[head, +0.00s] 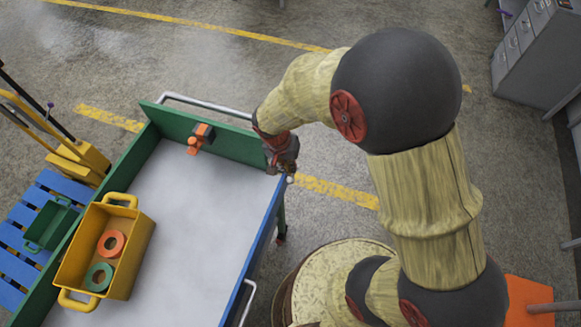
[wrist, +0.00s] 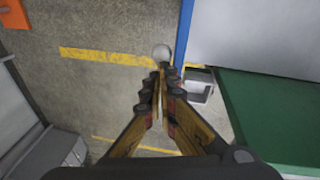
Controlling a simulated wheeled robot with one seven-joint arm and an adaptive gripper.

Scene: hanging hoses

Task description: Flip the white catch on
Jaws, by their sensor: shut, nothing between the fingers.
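A small rounded white piece (wrist: 162,52), which looks like the white catch, shows just beyond my fingertips in the wrist view, beside the blue edge of the cart. In the head view a small pale spot (head: 290,179) at the cart's right corner may be the same piece. My gripper (wrist: 161,72) is shut and empty, its fingertips close to the white piece; I cannot tell whether they touch. In the head view my gripper (head: 284,167) is at the corner where the green end wall meets the blue side, and partly hides it.
The cart has a pale bed (head: 190,220), a green end wall (head: 232,142) with an orange fitting (head: 200,138), and a blue side (head: 262,235). A yellow bin (head: 137,235) holds an orange and a green ring. A grey cabinet (head: 530,40) stands far right. Floor beyond the cart is clear.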

